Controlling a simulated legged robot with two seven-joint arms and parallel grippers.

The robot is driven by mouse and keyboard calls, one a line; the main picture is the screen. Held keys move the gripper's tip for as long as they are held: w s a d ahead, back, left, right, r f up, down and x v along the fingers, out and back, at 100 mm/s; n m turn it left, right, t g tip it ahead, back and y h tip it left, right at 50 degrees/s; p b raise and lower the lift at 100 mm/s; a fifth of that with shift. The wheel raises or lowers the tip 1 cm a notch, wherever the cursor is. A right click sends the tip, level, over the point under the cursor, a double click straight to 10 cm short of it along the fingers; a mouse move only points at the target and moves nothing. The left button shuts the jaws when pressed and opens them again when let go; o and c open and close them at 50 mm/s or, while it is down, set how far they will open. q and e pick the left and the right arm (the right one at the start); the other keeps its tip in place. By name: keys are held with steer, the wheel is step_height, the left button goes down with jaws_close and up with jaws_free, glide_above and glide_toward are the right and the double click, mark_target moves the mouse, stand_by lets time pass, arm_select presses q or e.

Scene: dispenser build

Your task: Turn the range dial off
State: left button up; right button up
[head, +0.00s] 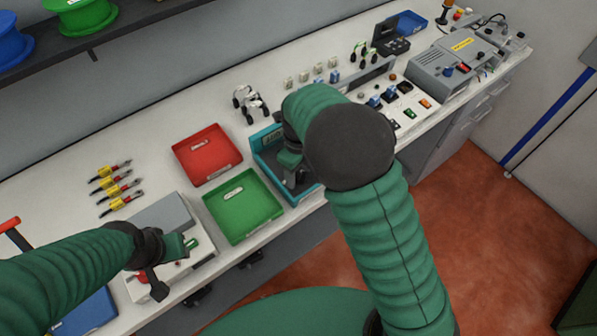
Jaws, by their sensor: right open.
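I cannot make out with certainty which control is the range dial. A grey instrument (428,72) with a yellow label stands at the far right of the bench, and a small blue knob (449,71) shows on its front. My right gripper (293,178) is open and points down over the teal tray (264,153), well to the left of that instrument. My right forearm hides part of the tray. My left gripper (188,244) is over a pale box (204,246) with a red button at the lower left. Its jaws are too unclear to read.
A red tray (207,155) and a green tray (243,206) lie left of the teal tray. Several yellow-red tools (115,186) lie at the left. Small switches and connectors (388,97) sit between my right arm and the grey instrument. A shelf (100,38) overhangs the back left.

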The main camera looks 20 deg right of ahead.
arm_select(q)
steer(key=shift+d, duration=0.2)
arm_select(e)
steer(key=shift+d+f, duration=0.15)
steer(key=shift+f, duration=0.1)
steer(key=shift+c, duration=0.7)
jaws_close()
arm_select(q)
steer(key=shift+r, duration=0.15)
arm_select(e)
steer(key=shift+r, duration=0.1)
